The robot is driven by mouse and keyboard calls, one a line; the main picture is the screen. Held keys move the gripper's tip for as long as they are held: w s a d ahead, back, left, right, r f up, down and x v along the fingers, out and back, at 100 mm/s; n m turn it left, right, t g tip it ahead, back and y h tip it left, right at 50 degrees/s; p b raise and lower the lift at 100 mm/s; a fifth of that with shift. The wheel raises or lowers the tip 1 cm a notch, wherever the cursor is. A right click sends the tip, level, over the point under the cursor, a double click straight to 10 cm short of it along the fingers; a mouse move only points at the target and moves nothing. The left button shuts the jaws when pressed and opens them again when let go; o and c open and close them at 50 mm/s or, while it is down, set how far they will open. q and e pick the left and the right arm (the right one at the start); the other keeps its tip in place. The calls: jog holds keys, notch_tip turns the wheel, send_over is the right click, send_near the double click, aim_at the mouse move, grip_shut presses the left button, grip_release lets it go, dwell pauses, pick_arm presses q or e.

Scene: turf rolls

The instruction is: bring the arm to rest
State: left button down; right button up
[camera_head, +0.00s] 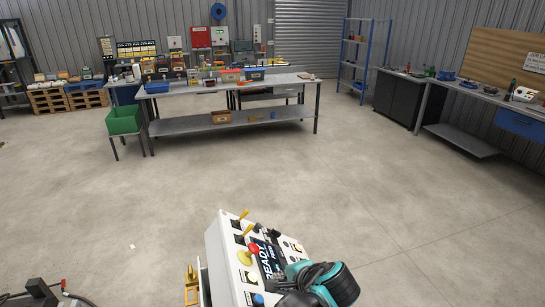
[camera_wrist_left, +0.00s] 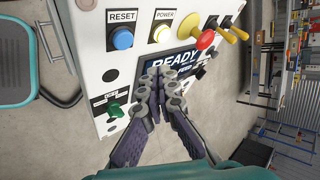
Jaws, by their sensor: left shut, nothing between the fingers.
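My left gripper (camera_head: 290,284) is at the bottom of the head view, its teal and black wrist beside a white control box (camera_head: 219,259). In the left wrist view its two dark fingers (camera_wrist_left: 158,85) are together and empty, in front of the box's panel (camera_wrist_left: 125,72). They overlap the lit screen (camera_wrist_left: 179,60) reading READY; I cannot tell whether they touch it. The panel has a blue RESET button (camera_wrist_left: 122,38), a POWER button (camera_wrist_left: 161,34), a red knob (camera_wrist_left: 205,39), yellow levers (camera_wrist_left: 228,35) and a green switch (camera_wrist_left: 116,109). My right gripper is out of view.
A long grey workbench (camera_head: 225,120) with bins stands across the room, a green crate (camera_head: 124,119) at its left end. A blue shelf rack (camera_head: 354,55) and a side bench (camera_head: 460,92) are on the right. The concrete floor (camera_head: 250,170) between is open.

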pick_arm(q)
jog(key=s+a+n, duration=0.1)
jog(key=a, duration=0.2)
jog(key=s+a+n+h, duration=0.1)
jog(key=a, duration=0.2)
jog(key=s+a+n+g, duration=0.1)
jog(key=a, duration=0.2)
jog(key=shift+a+n+h, duration=0.15)
jog(key=shift+n+h, duration=0.25)
jog(key=s+a+n, duration=0.1)
jog(key=a, duration=0.1)
jog(key=s+a+n+h, duration=0.1)
jog(key=s+a+n, duration=0.1)
jog(key=shift+s+a+h, duration=0.2)
jog(key=shift+a+h, duration=0.1)
jog(key=s+a+f+n+t+h+b, duration=0.1)
jog(key=s+a+f+n+b, duration=0.1)
jog(key=s+a+f+n, duration=0.1)
jog(key=s+a+n, duration=0.1)
jog(key=s+n, duration=0.1)
jog(key=n, duration=0.1)
jog(key=shift+s+a+f+h+b, duration=0.15)
jog(key=shift+a+f+h+b, duration=0.15)
jog(key=shift+a+f+h, duration=0.1)
jog(key=shift+r, duration=0.1)
